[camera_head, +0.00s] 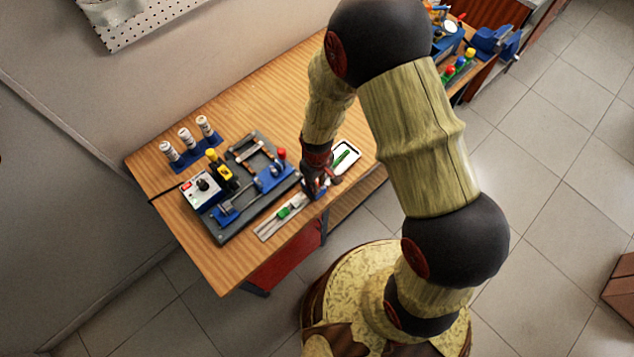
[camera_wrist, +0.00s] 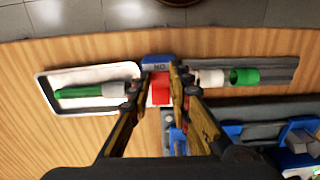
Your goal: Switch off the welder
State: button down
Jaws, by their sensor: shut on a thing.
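A small blue switch box (camera_wrist: 158,61) sits near the table's front edge, with white lettering that reads "ON" upside down in the wrist view. A red switch piece (camera_wrist: 160,88) stands on its white face. My gripper (camera_wrist: 161,80) has one finger on each side of the red piece and is shut on it. In the head view my gripper (camera_head: 318,180) is over the switch box (camera_head: 320,193), hiding most of it. The welder (camera_head: 243,188) is a dark bench machine with blue clamps, left of my gripper. A pale control box (camera_head: 202,189) with a black knob is at its left.
A white-rimmed tray (camera_wrist: 47,97) holds a green and white piece beside the switch box. A grey strip (camera_wrist: 283,67) with white and green pieces lies on the other side. White bottles (camera_head: 187,138) stand in a blue rack behind. Tools crowd the far table end.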

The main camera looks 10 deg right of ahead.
jog(key=shift+w+a+r+g+h+p, duration=0.2)
jog(key=shift+g+h+p, duration=0.2)
jog(key=shift+g+p, duration=0.25)
jog(key=shift+w+g+h, duration=0.15)
jog(key=shift+g+h, duration=0.25)
jog(key=shift+g, duration=0.15)
jog(key=c, duration=1.7)
grip_release()
jog(key=shift+o, duration=0.3)
jog(key=v, duration=1.2)
